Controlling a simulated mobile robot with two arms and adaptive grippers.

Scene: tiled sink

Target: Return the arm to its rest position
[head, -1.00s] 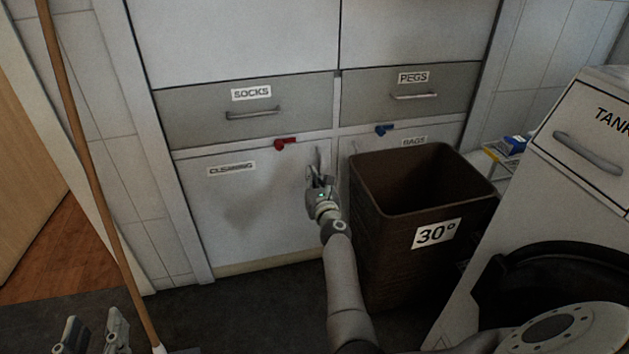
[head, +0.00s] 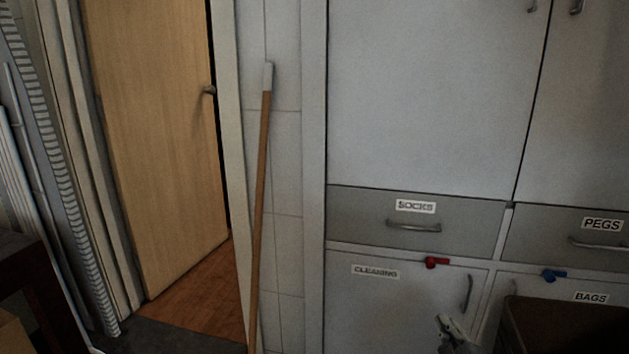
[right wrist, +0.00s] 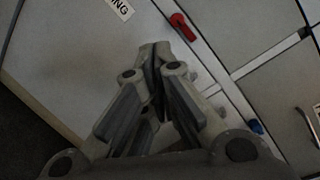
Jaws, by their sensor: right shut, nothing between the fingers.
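My right gripper (head: 455,330) shows at the bottom of the head view, in front of the lower white cabinet door labelled CLEANING (head: 400,310). In the right wrist view its fingers (right wrist: 155,55) are closed together with nothing between them. A red latch (head: 436,262) sits above the gripper on the cabinet frame and also shows in the right wrist view (right wrist: 182,27). The CLEANING door's vertical handle (head: 468,293) is close to the right of the gripper. Whether the gripper touches the door cannot be told. My left gripper is out of view.
A brown bin (head: 560,328) stands at the lower right, by the BAGS door with its blue latch (head: 554,275). The SOCKS drawer (head: 385,222) and PEGS drawer (head: 560,238) are shut. A broom handle (head: 262,190) leans on the tiles, left of which stands a wooden door (head: 150,140).

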